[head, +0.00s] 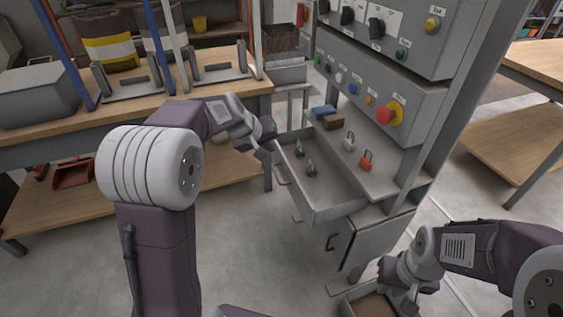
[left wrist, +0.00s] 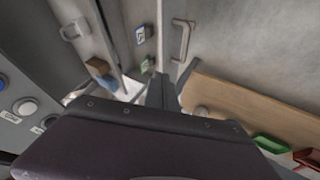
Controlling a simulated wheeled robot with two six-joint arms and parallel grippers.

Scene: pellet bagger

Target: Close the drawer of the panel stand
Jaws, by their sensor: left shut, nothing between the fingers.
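The grey panel stand (head: 352,90) stands right of centre in the head view. Its drawer (head: 325,211) is pulled out toward the left, with a few small dark items in it. In the left wrist view the drawer's front (left wrist: 165,30) carries a bar handle (left wrist: 181,40). My left gripper (head: 264,158) is shut and empty, close to the outer side of the drawer front near its far end; the fingers (left wrist: 165,92) also show in the wrist view. I cannot tell if they touch it. My right gripper (head: 408,296) is low at right, its fingers unclear.
A shelf above the drawer holds a red padlock (head: 366,161), a grey padlock (head: 349,142) and a brown block (head: 331,122). A wooden workbench (head: 225,85) stands at left. The floor before the drawer is clear.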

